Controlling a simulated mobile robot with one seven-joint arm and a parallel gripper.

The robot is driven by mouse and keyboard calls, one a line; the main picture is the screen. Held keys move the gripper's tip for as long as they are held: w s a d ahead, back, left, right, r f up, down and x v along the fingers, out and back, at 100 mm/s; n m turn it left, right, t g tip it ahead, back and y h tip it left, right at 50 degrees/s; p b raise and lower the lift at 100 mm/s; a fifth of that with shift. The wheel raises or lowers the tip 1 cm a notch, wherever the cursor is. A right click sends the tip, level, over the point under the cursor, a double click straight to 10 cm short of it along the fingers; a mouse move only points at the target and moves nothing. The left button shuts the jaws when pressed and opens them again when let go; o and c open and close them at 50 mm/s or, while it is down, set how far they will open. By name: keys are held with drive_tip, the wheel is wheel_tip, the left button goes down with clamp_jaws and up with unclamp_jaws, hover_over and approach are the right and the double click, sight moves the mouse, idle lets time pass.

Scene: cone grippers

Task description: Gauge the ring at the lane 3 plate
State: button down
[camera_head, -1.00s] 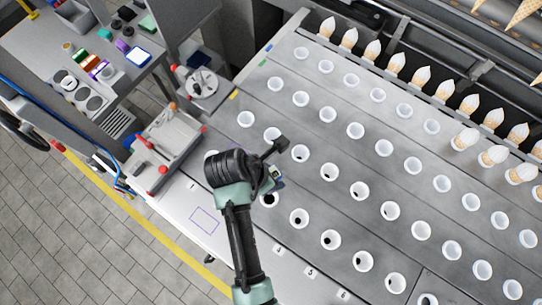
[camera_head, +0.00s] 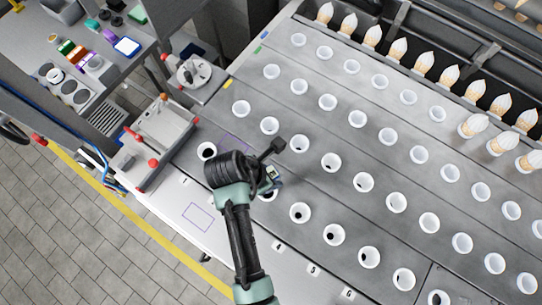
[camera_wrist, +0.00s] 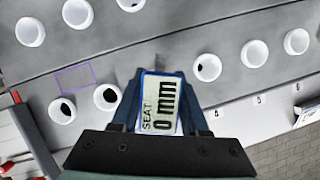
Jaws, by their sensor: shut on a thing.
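My gripper (camera_wrist: 160,118) is shut on a handheld gauge (camera_wrist: 161,103), whose display reads "SEAT 0 mm". In the head view the gauge (camera_head: 273,175) shows small at the end of my arm, above the grey lane bed. White rings stand in rows on the bed. In the wrist view, one ring (camera_wrist: 107,97) is left of the gauge and another (camera_wrist: 208,67) is right of it. Number plates 4 (camera_head: 279,245), 5 (camera_head: 313,270) and 6 (camera_head: 347,293) lie along the front edge. I cannot make out a plate marked 3; my arm covers part of that edge.
A rack of white-topped cones (camera_head: 398,50) runs along the back. A grey fixture with red knobs (camera_head: 158,135) and a round device (camera_head: 193,75) stand at left. Purple outlines mark the bed (camera_head: 235,143) and the front ledge (camera_head: 198,217).

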wheel_tip(320, 180, down, 2)
drive_tip(key=shift+f+b, duration=0.15)
drive_tip(key=shift+b, duration=0.85)
drive_tip(key=shift+f+b, duration=0.85)
drive_tip(key=shift+f, duration=1.2)
drive_tip(key=shift+c, duration=1.6)
unclamp_jaws()
drive_tip(key=b+v, duration=0.1)
drive_tip(key=v, duration=1.2)
drive_tip(key=shift+d, duration=0.1)
